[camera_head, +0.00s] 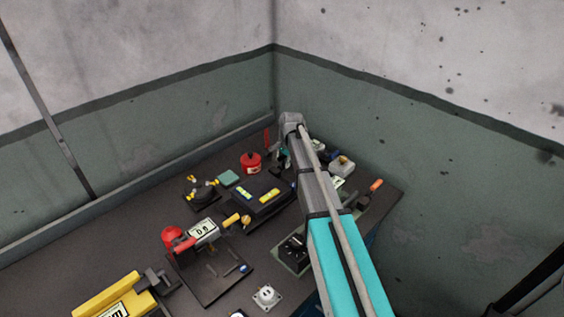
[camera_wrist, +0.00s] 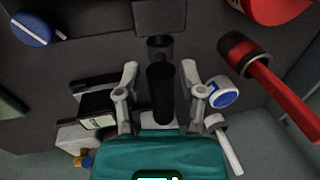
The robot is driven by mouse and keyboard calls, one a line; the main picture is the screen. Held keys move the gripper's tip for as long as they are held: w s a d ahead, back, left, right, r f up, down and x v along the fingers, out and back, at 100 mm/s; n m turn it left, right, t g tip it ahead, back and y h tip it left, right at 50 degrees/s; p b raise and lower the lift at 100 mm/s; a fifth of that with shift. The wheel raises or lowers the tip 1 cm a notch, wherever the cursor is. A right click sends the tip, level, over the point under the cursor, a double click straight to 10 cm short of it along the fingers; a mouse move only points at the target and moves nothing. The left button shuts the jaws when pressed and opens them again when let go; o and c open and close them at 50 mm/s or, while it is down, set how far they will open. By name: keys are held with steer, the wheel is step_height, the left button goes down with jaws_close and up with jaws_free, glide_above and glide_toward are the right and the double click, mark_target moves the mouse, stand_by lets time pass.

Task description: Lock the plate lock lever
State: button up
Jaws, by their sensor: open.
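In the wrist view my gripper (camera_wrist: 160,72) is open, with its two grey fingers apart on either side of an upright-looking black cylindrical handle (camera_wrist: 161,92). I see no clear grip on that handle, and I cannot tell whether the fingers touch it. A dark grey cylinder (camera_wrist: 159,47) shows just beyond it. I cannot tell for sure which part is the plate lock lever. In the head view my gripper (camera_head: 285,158) is at the bench's far side, mostly hidden by my arm.
A red handle with a black end (camera_wrist: 265,85) lies right of the fingers, with a blue-and-white round part (camera_wrist: 222,92) close by. A blue knob (camera_wrist: 33,27) is at upper left. On the bench (camera_head: 110,230) stand a red pot (camera_head: 251,162) and a yellow device (camera_head: 110,298).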

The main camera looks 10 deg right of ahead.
jaws_close()
stand_by(0.3)
steer(key=shift+s+f+t+y+b, duration=0.2)
steer(key=shift+s+t+y+b, duration=0.1)
steer(key=shift+t+b, duration=0.1)
steer(key=shift+s+d+f+t+y+b, duration=0.1)
steer(key=shift+s+d+t+y+b, duration=0.2)
steer(key=shift+t+y+b, duration=0.4)
steer(key=shift+w, duration=0.1)
jaws_free()
